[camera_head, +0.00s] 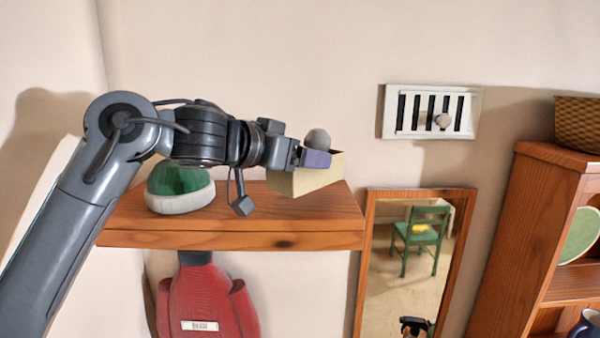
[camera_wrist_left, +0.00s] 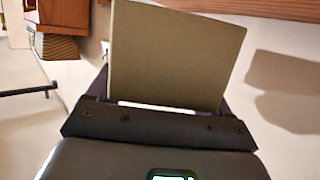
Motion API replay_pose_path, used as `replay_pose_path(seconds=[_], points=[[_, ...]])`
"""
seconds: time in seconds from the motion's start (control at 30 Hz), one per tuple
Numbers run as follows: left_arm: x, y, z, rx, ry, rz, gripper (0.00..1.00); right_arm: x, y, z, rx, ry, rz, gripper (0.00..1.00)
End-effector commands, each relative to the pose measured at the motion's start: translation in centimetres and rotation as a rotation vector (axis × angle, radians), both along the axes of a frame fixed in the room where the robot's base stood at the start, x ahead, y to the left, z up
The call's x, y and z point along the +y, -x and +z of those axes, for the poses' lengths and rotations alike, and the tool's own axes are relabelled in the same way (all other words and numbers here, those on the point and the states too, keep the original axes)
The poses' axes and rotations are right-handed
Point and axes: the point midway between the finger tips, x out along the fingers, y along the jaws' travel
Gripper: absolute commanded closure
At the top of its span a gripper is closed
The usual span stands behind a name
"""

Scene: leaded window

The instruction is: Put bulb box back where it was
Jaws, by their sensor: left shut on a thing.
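The bulb box (camera_head: 306,181) is a pale cream box with a grey rounded top (camera_head: 317,139) showing above it. My left gripper (camera_head: 314,158) is shut on the box, at the right end of the wooden wall shelf (camera_head: 240,240). In the head view the box overlaps the shelf top; I cannot tell whether it touches it. In the left wrist view, a flat olive-tan face of the box (camera_wrist_left: 175,55) stands between the fingers and hides much of what lies beyond. My right gripper is not in view.
A green and white woolly hat (camera_head: 180,187) sits on the shelf's left part. A red bag (camera_head: 208,300) hangs below. A framed mirror (camera_head: 365,260), a wall vent (camera_head: 430,112) and a wooden cabinet (camera_head: 535,240) with a wicker basket (camera_head: 580,122) stand to the right.

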Motion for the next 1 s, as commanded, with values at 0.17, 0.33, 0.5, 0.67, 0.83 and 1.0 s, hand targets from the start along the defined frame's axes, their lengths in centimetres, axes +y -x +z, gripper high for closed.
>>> replay_pose_path(seconds=[0.17, 0.33, 0.5, 0.67, 0.83, 1.0], points=[[0.1, 0.0, -1.9, 0.002, -0.001, 0.0, 0.49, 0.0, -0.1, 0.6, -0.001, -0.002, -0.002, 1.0], [0.1, -0.1, -3.5, 0.002, -0.001, 0.001, 0.49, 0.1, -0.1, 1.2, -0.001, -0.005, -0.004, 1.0], [0.0, 0.0, -3.8, -0.001, 0.0, 0.001, 0.49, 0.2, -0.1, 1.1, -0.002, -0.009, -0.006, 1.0], [0.0, 0.0, -3.9, 0.0, 0.0, 0.001, 0.49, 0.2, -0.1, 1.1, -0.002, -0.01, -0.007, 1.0], [0.0, 0.0, -4.3, 0.001, 0.0, 0.001, 0.18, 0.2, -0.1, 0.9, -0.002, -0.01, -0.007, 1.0], [0.0, 0.0, -4.2, 0.001, 0.0, 0.001, 0.0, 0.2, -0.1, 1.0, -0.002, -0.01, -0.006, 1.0]])
